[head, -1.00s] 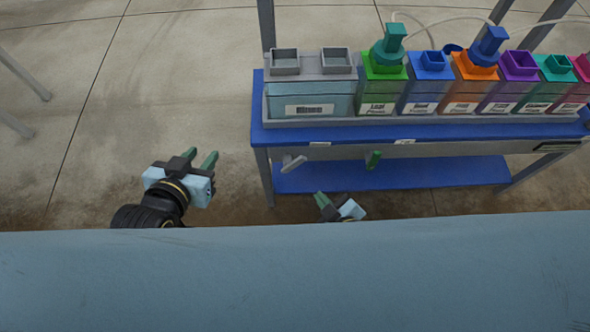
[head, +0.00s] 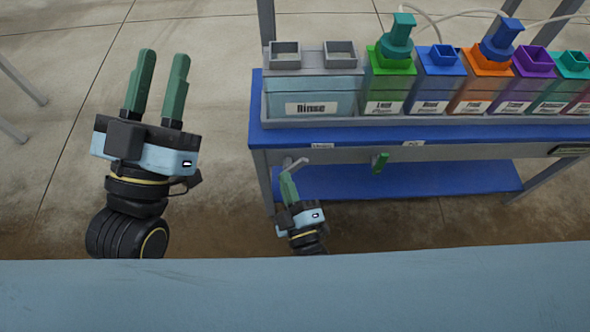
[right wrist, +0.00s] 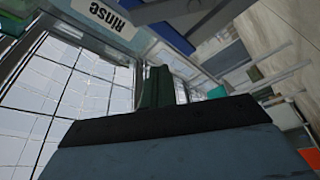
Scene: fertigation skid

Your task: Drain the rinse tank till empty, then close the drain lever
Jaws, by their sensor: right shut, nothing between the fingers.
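The rinse tank (head: 335,97), a pale translucent box with a grey two-opening top and a "Rinse" label, stands at the left end of the blue skid. Its level is hard to read. The label also shows upside down in the right wrist view (right wrist: 104,14). A light grey lever (head: 297,163) juts out tilted below the tank. My right gripper (head: 286,174) is shut and empty, its green fingertips just below the lever; I cannot tell if they touch. My left gripper (head: 163,58) is open and empty, raised left of the skid.
A green lever (head: 380,163) hangs right of the grey one. Coloured tanks, including a green one (head: 390,88) and an orange one (head: 475,88), stand in a row to the right. A blue lower shelf (head: 430,180) is below.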

